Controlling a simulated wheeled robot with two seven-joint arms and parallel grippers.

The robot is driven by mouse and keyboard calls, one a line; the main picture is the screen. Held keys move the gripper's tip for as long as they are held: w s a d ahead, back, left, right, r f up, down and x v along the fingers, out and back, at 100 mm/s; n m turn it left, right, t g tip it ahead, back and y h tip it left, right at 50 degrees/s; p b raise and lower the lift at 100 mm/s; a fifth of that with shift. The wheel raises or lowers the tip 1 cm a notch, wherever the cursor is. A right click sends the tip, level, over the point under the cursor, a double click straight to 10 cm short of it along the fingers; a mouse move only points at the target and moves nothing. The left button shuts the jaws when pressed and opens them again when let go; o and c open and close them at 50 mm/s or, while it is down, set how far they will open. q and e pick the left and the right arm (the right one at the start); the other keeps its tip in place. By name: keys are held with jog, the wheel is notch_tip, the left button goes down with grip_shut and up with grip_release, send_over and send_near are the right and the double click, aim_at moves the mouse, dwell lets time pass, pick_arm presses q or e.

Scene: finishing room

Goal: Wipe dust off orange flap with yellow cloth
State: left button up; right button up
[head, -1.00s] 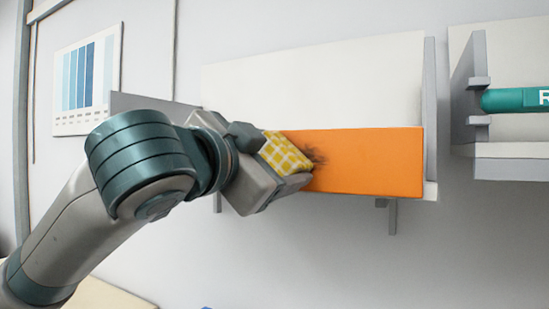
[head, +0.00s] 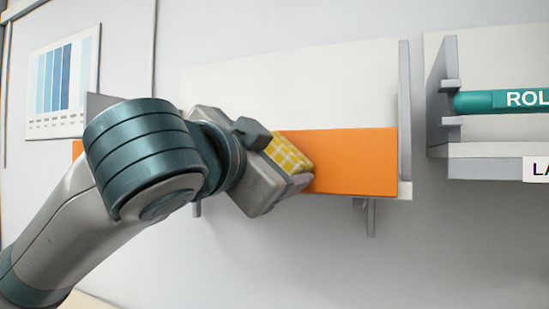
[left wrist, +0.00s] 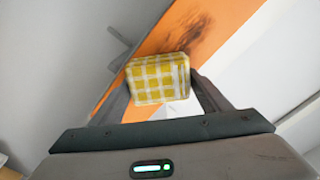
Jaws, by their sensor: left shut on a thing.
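The orange flap (head: 355,160) is a long panel on the front of a wall-mounted holder, partly hidden by my left arm. My left gripper (head: 280,172) is shut on a folded yellow-and-white checked cloth (head: 291,155), which overlaps the flap. In the left wrist view the cloth (left wrist: 158,78) sits between the fingers. A dark dust smudge (left wrist: 190,38) shows on the flap just beyond it. In the head view the cloth and gripper hide the smudge. I cannot tell whether the cloth touches the flap. My right gripper is not in view.
A bracket (head: 370,215) sticks out below the flap. To the right, a second grey holder (head: 490,168) carries a teal roll (head: 500,101). A blue colour chart (head: 63,82) hangs on the wall at the left.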

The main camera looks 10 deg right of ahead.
pick_arm(q)
jog(key=shift+s+d, duration=0.1)
jog(key=shift+s+d+b, duration=0.3)
jog(key=shift+s+d, duration=0.25)
jog(key=shift+d, duration=0.2)
jog(key=shift+s+d+b, duration=0.3)
jog(key=shift+s+d, duration=0.25)
jog(key=shift+d, duration=0.2)
jog(key=shift+b, duration=0.3)
jog(key=shift+w+a, duration=0.1)
jog(key=shift+w+a+b, duration=0.15)
jog(key=shift+w+a, duration=0.4)
jog(key=shift+a, duration=0.2)
jog(key=shift+w+a+b, duration=0.15)
jog(key=shift+w+a, duration=0.4)
jog(key=shift+a, duration=0.2)
jog(key=shift+w+a, duration=0.1)
jog(key=shift+a, duration=0.05)
